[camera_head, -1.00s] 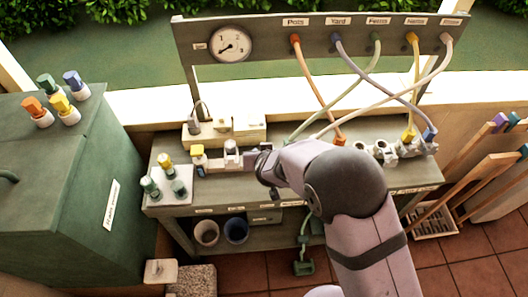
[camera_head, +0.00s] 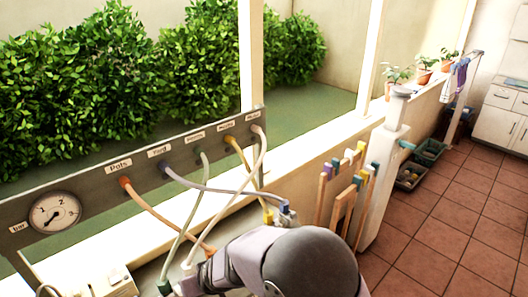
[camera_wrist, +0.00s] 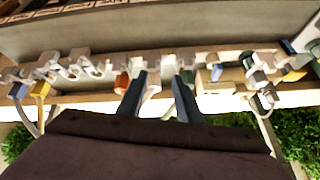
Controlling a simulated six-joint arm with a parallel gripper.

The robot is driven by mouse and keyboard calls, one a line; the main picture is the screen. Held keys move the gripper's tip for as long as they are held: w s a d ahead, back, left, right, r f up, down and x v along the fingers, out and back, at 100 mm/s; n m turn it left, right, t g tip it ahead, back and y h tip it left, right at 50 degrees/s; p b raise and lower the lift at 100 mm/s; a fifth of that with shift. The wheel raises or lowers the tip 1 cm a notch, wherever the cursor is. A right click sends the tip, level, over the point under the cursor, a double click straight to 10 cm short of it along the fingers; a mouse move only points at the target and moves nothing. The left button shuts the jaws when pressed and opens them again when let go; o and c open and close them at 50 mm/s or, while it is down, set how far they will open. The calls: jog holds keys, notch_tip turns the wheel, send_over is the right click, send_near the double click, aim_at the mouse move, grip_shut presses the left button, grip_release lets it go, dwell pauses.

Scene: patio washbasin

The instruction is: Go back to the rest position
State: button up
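My gripper (camera_wrist: 160,88) shows in the wrist view as two dark fingers spread apart over the bench, with a clear gap between them. A pale hose passes behind the gap; I see nothing clamped. An orange connector (camera_wrist: 121,83) appears just left of the left finger and a green one (camera_wrist: 187,77) beside the right finger; whether either touches is unclear. In the head view my arm covers the bottom middle, and the fingers are hidden or out of frame.
A grey panel (camera_head: 92,175) with a gauge (camera_head: 55,213) and several coloured hoses stands behind the bench. Wooden racks (camera_head: 341,210) stand right of it. Tiled floor (camera_head: 440,215) is open at the right. Blue and yellow connectors (camera_wrist: 40,91) lie at the wrist view's left.

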jog(key=s+d+r+m+g+h, duration=0.1)
jog(key=s+d, duration=0.1)
jog(key=d, duration=0.7)
jog(key=s+d+r+m+g+h, duration=0.1)
jog(key=d+r+m, duration=0.1)
jog(key=d, duration=0.8)
jog(key=s+d+r+m+g+h, duration=0.1)
jog(key=s+d+m+g+h, duration=0.1)
jog(key=s+d, duration=1)
jog(key=d+m, duration=0.1)
jog(key=d, duration=0.2)
jog(key=shift+s+d+g+h, duration=0.2)
jog(key=shift+s+g+h, duration=0.1)
jog(key=shift+s+g, duration=0.1)
jog(key=shift+o, duration=0.5)
jog(key=shift+w, duration=0.1)
